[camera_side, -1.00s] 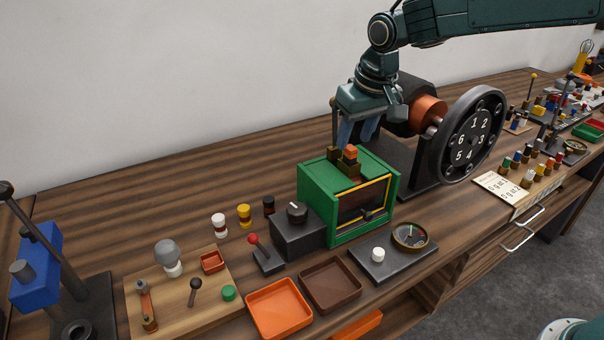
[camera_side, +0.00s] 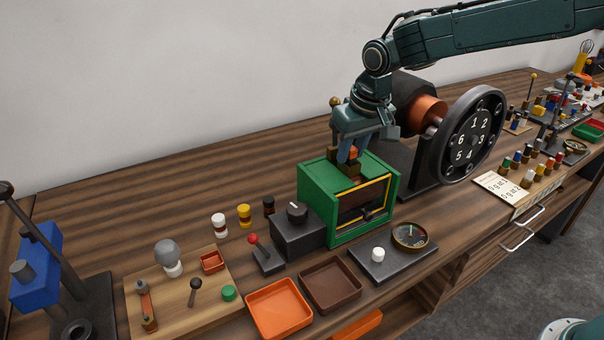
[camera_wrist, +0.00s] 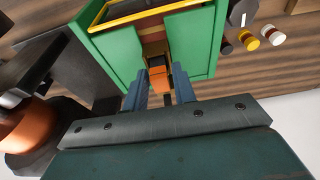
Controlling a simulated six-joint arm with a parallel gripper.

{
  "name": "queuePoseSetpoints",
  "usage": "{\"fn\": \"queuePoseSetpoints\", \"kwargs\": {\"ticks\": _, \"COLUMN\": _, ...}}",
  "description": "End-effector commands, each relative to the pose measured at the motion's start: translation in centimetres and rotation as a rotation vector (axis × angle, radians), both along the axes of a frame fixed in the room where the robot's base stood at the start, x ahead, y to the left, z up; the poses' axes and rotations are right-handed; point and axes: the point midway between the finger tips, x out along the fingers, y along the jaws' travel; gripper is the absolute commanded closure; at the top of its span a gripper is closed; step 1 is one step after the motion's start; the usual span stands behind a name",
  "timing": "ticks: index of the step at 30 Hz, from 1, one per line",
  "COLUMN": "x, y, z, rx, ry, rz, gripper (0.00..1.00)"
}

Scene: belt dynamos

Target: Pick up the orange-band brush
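The orange-band brush (camera_wrist: 159,77) is a small block with an orange top, standing at the open top of the green box (camera_side: 317,187). My gripper (camera_wrist: 160,88) is over the box with its two blue-grey fingers on either side of the brush. The fingers look apart, with the brush between them; I cannot see clear contact. In the side view the orange of the brush (camera_side: 353,153) shows between the fingers, and the gripper (camera_side: 350,150) hides part of it. A dark brown block stands beside it, partly hidden by the fingers.
A numbered wheel (camera_side: 470,139) and its copper drum (camera_side: 429,112) stand behind and right of the box. A dark knob block (camera_side: 298,237) touches its left. An orange tray (camera_side: 279,308) and a brown tray (camera_side: 330,286) lie in front. The bench at the back left is clear.

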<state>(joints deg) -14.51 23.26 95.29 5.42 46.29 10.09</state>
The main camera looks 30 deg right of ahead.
Motion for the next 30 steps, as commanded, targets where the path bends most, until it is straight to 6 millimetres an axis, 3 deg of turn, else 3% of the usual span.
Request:
{"fn": "queuePoseSetpoints", "kwargs": {"ticks": 1, "x": 0.0, "y": 0.0, "z": 0.0, "rx": 0.000, "ry": 0.000, "rz": 0.000, "gripper": 0.84}}
{"fn": "queuePoseSetpoints", "kwargs": {"ticks": 4, "x": 0.0, "y": 0.0, "z": 0.0, "rx": 0.000, "ry": 0.000, "rz": 0.000, "gripper": 1.00}}
{"fn": "queuePoseSetpoints", "kwargs": {"ticks": 20, "x": 0.0, "y": 0.0, "z": 0.8, "rx": 0.000, "ry": -0.002, "rz": 0.000, "gripper": 1.00}}
{"fn": "queuePoseSetpoints", "kwargs": {"ticks": 26, "x": 0.1, "y": 0.0, "z": 2.7, "rx": 0.000, "ry": -0.004, "rz": -0.001, "gripper": 1.00}}
{"fn": "queuePoseSetpoints", "kwargs": {"ticks": 30, "x": 0.1, "y": 0.0, "z": 5.1, "rx": 0.001, "ry": -0.006, "rz": -0.001, "gripper": 1.00}}
